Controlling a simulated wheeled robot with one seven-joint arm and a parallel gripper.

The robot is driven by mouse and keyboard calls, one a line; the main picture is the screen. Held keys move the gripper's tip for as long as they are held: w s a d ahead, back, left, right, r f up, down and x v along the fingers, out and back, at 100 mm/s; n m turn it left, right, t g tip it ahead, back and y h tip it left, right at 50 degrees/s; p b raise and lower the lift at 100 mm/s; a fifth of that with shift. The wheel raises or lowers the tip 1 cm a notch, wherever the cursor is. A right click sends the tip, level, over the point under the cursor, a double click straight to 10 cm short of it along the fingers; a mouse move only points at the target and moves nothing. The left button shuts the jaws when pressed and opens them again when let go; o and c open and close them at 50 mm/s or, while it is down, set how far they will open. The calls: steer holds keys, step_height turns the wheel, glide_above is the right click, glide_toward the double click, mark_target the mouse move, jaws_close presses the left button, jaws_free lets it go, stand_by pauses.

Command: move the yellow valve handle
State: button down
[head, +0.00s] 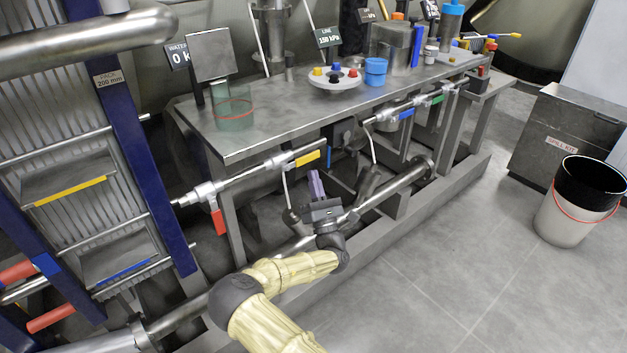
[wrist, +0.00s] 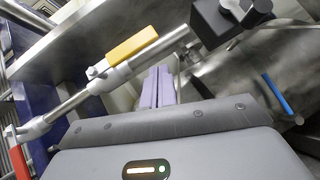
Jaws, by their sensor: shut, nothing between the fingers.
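The yellow valve handle (head: 308,159) sits on a metal pipe (head: 262,173) below the front edge of the steel bench, lying roughly along the pipe. In the wrist view the yellow handle (wrist: 132,44) is above and left of my fingers, on the pipe's valve body. My gripper (head: 315,182) is shut and empty, its purple fingers pointing up just below the handle in the head view. The shut fingers also show in the wrist view (wrist: 157,85), close to the pipe. I see a gap in the picture between fingers and handle; contact cannot be told.
A red handle (head: 218,222) hangs on the same pipe to the left. Blue (head: 406,114) and green (head: 437,99) handles are farther right. The bench (head: 290,120) overhangs the pipe. A thick pipe (head: 395,184) runs below. The floor at right is clear up to a bucket (head: 560,222).

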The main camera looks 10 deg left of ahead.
steer(key=s+d+f+p, duration=0.2)
steer(key=s+d+f, duration=0.3)
steer(key=f, duration=0.3)
steer(key=shift+f, duration=0.25)
